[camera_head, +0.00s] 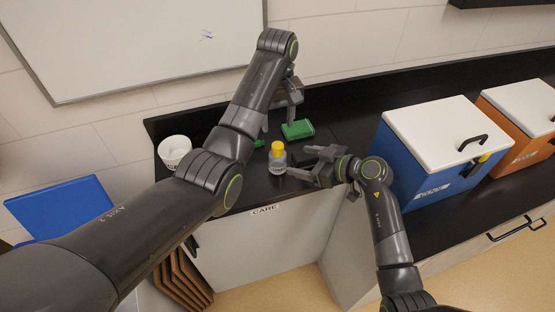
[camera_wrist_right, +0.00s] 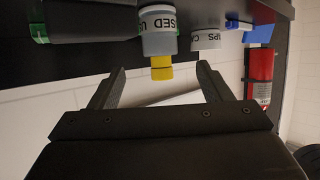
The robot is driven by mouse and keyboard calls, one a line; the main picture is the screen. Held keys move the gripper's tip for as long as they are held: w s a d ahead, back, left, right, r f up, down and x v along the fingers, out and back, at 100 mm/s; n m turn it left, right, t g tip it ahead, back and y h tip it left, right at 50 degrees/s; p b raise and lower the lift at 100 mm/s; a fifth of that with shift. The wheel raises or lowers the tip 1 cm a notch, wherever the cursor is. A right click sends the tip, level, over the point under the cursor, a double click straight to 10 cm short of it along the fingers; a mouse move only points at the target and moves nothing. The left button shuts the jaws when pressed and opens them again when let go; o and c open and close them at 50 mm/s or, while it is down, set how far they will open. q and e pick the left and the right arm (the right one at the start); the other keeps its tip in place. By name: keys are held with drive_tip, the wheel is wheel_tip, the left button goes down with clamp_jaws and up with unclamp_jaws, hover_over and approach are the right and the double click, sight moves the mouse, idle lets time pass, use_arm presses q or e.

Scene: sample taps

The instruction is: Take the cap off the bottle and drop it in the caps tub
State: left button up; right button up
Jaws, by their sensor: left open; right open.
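The bottle (camera_head: 279,166) stands upright on the black bench, clear to grey with a yellow cap (camera_head: 277,148) on top. In the right wrist view the bottle (camera_wrist_right: 158,42) appears upside down with a printed label, and its yellow cap (camera_wrist_right: 161,68) lies between my open fingers in the picture. My right gripper (camera_head: 299,162) is open and empty, just right of the bottle and pointing at it. My left gripper (camera_head: 292,104) is open above the bench, behind the bottle. The white caps tub (camera_head: 174,150) stands at the left; its label shows in the wrist view (camera_wrist_right: 206,40).
A green block (camera_head: 297,129) lies behind the bottle. A blue box (camera_head: 425,165) and an orange box (camera_head: 528,140), both with white lids, stand at the right. My left arm crosses between the tub and the bottle in the head view. The bench's front edge is close.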

sight(283, 157)
drive_tip(key=x, duration=0.8)
drive_tip(key=shift+r, duration=0.1)
drive_tip(key=shift+w+a+f, duration=0.3)
drive_tip(key=shift+w+a, duration=0.05)
drive_tip(key=shift+a, duration=0.1)
